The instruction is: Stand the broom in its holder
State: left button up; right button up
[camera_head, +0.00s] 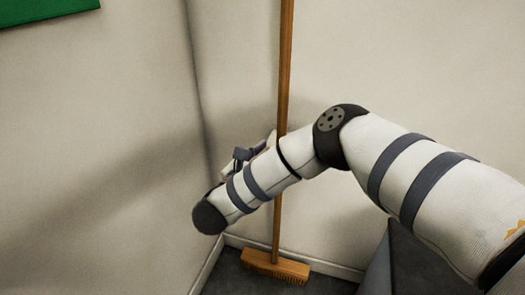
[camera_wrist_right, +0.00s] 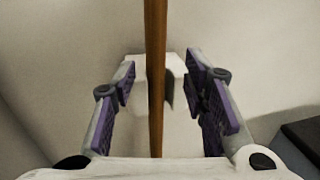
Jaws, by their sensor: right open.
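The broom (camera_head: 285,75) stands nearly upright in the corner, its long wooden handle rising out of the head view. Its wooden head (camera_head: 276,266) is down on the dark floor. My right gripper (camera_wrist_right: 161,88) is open, with the handle (camera_wrist_right: 155,45) between its purple-padded fingers and apart from both. In the head view my right forearm crosses in front of the handle and hides part of it and most of the gripper. A white block with a dark part (camera_wrist_right: 172,82) shows behind the handle in the wrist view; it may be the holder. My left gripper is out of view.
Two pale walls (camera_head: 85,130) meet in the corner just left of the broom, with a white skirting board (camera_head: 335,268) below. A green panel (camera_head: 45,9) hangs at top left. A dark-edged thing (camera_wrist_right: 302,140) shows at the wrist view's lower right.

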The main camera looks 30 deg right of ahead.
jog(key=s+a+f+n+t+y+p, duration=0.1)
jog(key=s+a+f+n+t+y, duration=0.1)
jog(key=s+a+f+n+y, duration=0.4)
jog(key=s+a+f+n+t+y+p, duration=0.15)
jog(key=a+f+n, duration=0.25)
jog(key=f+n, duration=0.5)
jog(key=s+a+f+n+g+y, duration=0.25)
jog(key=s+f+n+y, duration=0.2)
jog(key=s+n, duration=0.45)
jog(key=s+a+f+n+g+y, duration=0.1)
jog(key=s+f+n+g+y, duration=0.25)
jog(key=s+f+n, duration=0.4)
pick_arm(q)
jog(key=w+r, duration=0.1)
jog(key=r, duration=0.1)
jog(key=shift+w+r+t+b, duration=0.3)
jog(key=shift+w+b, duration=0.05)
pick_arm(e)
jog(key=s+d+r+n+g, duration=0.1)
jog(key=s+n+g, duration=0.3)
jog(key=s, duration=0.7)
jog(key=s+d+r+n+g, duration=0.2)
jog(key=s+n, duration=0.4)
jog(key=s, duration=0.5)
jog(key=s+d+r+n+g, duration=0.2)
jog(key=s+r+n+g, duration=0.3)
jog(key=s, duration=0.6)
jog(key=shift+s+d+n+g, duration=0.15)
jog(key=shift+s+n+g, duration=0.15)
jog(key=shift+n, duration=0.25)
